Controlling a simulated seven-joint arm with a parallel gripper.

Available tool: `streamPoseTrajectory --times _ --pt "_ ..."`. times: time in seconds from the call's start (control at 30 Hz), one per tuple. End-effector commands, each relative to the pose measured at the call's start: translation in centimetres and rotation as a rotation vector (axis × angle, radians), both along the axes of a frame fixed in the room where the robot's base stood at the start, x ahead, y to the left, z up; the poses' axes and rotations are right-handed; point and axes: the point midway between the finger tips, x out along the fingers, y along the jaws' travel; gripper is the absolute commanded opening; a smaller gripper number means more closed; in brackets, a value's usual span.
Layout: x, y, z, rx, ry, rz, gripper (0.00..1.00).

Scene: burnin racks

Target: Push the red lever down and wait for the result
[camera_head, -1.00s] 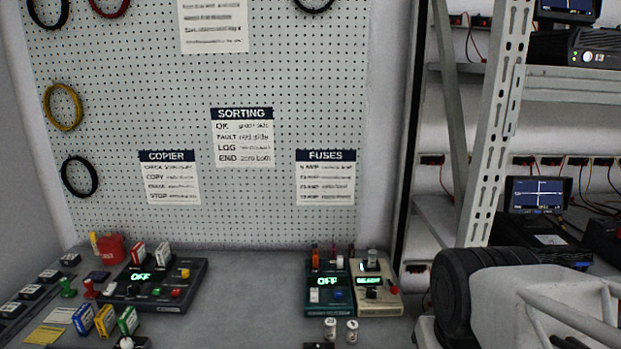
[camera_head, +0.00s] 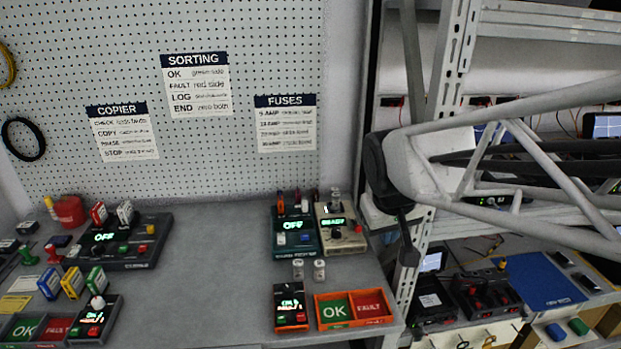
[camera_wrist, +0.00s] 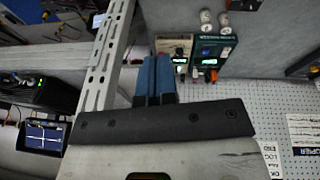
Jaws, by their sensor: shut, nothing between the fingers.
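The small red handle (camera_head: 359,229), the likeliest red lever, sits at the right side of a beige tester (camera_head: 335,245) whose screen reads READY. I cannot tell its exact shape or position. The beige tester also shows in the wrist view (camera_wrist: 180,48), just right of my fingers. My gripper (camera_wrist: 154,62) has two blue fingers, shut together and empty. I cannot tell its height above the bench, and no contact is seen. The red handle cannot be made out in the wrist view.
A teal unit (camera_head: 293,252) reading OFF stands left of the beige tester. Two small cylinders (camera_head: 309,269) stand in front. An orange tray (camera_head: 317,313) marked OK and FAULT and a small dark device (camera_head: 291,322) lie nearer. A metal rack post (camera_head: 447,95) rises to the right.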

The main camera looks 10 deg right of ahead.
Motion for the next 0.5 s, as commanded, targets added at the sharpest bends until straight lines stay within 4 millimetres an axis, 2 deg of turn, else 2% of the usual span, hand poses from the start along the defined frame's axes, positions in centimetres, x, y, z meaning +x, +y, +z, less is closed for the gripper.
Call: streamPoseTrajectory --times 0.1,0.5 --pt "3.0 -0.3 -0.1 -0.024 -0.006 0.026 0.00" --pt "12.8 -1.4 -1.2 -0.105 -0.031 0.127 0.00"
